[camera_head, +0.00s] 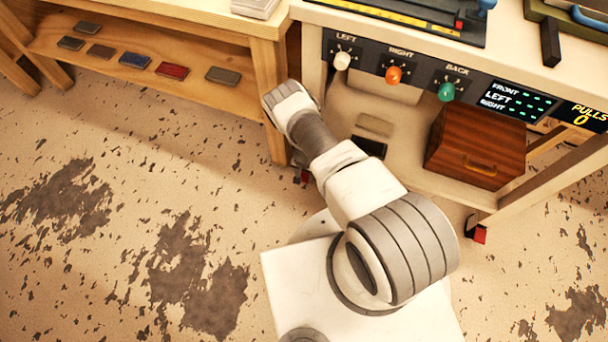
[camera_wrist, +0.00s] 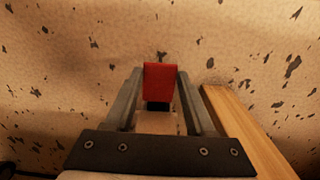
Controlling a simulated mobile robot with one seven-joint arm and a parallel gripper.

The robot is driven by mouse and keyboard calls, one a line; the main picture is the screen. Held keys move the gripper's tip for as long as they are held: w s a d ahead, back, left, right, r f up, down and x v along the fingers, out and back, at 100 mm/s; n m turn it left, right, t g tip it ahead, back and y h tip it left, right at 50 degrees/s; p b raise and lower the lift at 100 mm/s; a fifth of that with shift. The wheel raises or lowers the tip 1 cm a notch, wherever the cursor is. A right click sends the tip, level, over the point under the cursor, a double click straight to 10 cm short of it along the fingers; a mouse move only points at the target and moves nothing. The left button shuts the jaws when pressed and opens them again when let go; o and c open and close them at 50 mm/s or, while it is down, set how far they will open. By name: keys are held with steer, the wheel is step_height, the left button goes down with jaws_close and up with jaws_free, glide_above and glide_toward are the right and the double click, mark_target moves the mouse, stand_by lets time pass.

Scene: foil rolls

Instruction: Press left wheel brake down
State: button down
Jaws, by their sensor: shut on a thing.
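The left wheel brake is a small red tab (camera_wrist: 160,82) in the wrist view, on a dark mount. My gripper (camera_wrist: 158,73) has one grey finger on each side of it and is shut on it. In the head view, the left brake (camera_head: 305,176) shows as a bit of red low at the bench's left leg, mostly hidden by my arm. My fingers are mostly hidden there too. Whether the tab is raised or pressed down is unclear. Another red brake (camera_head: 480,235) sits at the foot of the bench's right leg.
The bench (camera_head: 450,185) carries a panel of knobs (camera_head: 394,74) and a brown drawer box (camera_head: 478,145) on its lower shelf. A wooden shelf unit (camera_head: 262,95) stands close on the left. A wooden bar (camera_wrist: 240,125) runs close beside my right finger. The speckled floor is clear.

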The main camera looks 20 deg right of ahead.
steer(key=shift+p, duration=0.3)
steer(key=shift+s+a+f+t+h+p, duration=0.15)
steer(key=shift+t+h+p, duration=0.15)
steer(key=shift+t+p, duration=0.3)
steer(key=shift+f+t+h+p, duration=0.4)
steer(key=shift+p, duration=0.35)
steer(key=shift+c, duration=1.2)
jaws_free()
